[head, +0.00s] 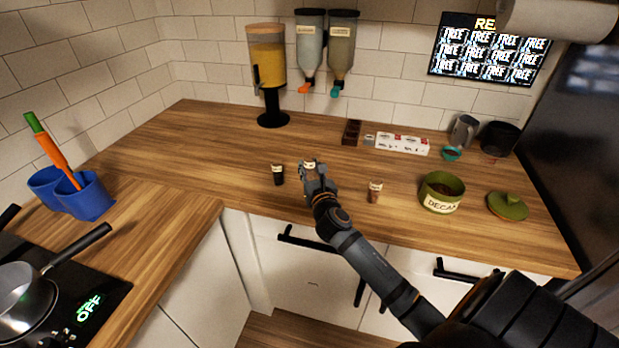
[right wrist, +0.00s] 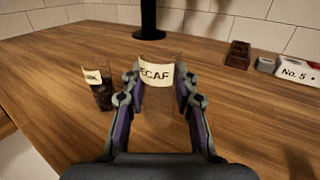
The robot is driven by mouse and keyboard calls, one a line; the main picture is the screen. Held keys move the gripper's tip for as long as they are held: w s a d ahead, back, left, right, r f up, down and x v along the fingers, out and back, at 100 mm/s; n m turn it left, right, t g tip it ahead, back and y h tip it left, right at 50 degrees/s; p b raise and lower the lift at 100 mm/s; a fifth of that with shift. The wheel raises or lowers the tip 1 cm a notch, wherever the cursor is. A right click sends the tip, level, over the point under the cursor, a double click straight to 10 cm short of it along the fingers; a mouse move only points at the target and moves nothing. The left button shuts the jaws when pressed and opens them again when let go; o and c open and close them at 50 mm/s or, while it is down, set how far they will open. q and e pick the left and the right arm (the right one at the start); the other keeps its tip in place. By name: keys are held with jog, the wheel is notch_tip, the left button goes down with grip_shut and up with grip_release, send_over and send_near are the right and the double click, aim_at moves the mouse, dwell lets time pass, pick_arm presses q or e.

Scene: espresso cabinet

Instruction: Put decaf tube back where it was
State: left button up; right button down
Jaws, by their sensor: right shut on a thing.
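My right gripper (head: 312,178) is shut on the decaf tube (head: 309,164), over the middle of the wooden counter. In the right wrist view the tube (right wrist: 156,76) stands between the two fingers, upright, its label reading "ECAF" in the visible part. Whether its base touches the counter is hard to tell. A dark-filled tube (head: 278,175) stands just left of the gripper; in the right wrist view its label (right wrist: 93,76) ends in "RK". Another tube (head: 375,191) with brown contents stands to the right. My left gripper is not in view.
A green canister (head: 441,193) marked DECAF stands open at right, its lid (head: 507,205) beside it. A brown block (head: 351,132) and a white labelled holder (head: 402,144) lie behind. A dispenser (head: 268,75) stands at the back.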

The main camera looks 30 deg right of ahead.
aim_at(310, 176)
jog(key=shift+w+d+f+b, duration=0.15)
jog(key=shift+f+b, duration=0.3)
jog(key=shift+f, duration=1.3)
jog(key=shift+f, duration=0.15)
jog(key=c, duration=1)
grip_release()
jog(key=shift+c, duration=0.2)
jog(key=shift+r, duration=0.2)
jog(key=b+v, duration=0.1)
jog(key=v, duration=1.1)
